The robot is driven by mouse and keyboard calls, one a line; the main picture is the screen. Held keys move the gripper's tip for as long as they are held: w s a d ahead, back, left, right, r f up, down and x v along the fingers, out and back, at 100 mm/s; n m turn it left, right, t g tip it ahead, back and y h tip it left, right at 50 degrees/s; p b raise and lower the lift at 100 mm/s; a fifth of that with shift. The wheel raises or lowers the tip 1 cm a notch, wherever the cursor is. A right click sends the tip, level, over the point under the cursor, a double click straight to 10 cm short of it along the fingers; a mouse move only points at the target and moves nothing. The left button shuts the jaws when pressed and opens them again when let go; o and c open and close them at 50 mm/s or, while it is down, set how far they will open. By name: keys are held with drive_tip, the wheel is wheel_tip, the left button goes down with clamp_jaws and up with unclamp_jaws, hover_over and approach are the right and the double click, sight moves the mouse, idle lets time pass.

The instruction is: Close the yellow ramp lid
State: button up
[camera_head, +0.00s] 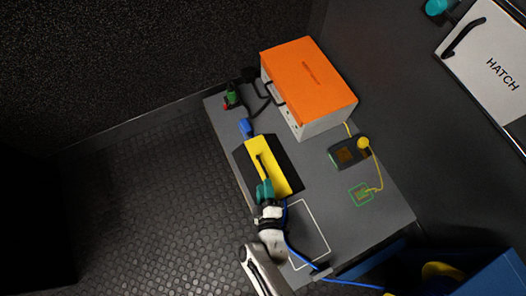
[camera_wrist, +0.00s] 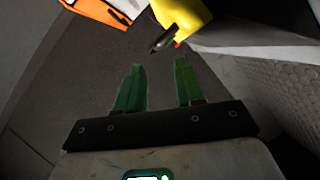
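The yellow ramp lid (camera_head: 272,170) is a long yellow panel with a dark bar-like handle (camera_head: 260,162), set on a black base (camera_head: 287,165) on the grey table. I cannot tell its exact angle. My gripper (camera_head: 264,184) is over the near end of the lid. In the wrist view, my gripper (camera_wrist: 160,66) has its two green fingers apart with nothing held between them. Part of the yellow lid (camera_wrist: 182,14) and a dark handle tip (camera_wrist: 162,40) show just beyond the fingertips, apart from them.
A box with an orange top (camera_head: 308,78) stands at the table's back. A blue connector (camera_head: 246,127) lies beside the base. A dark device (camera_head: 345,153) and a yellow cable (camera_head: 377,172) are at right.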

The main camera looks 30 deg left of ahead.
drive_tip(key=shift+p+v, duration=0.4)
drive_tip(key=shift+v, duration=1.25)
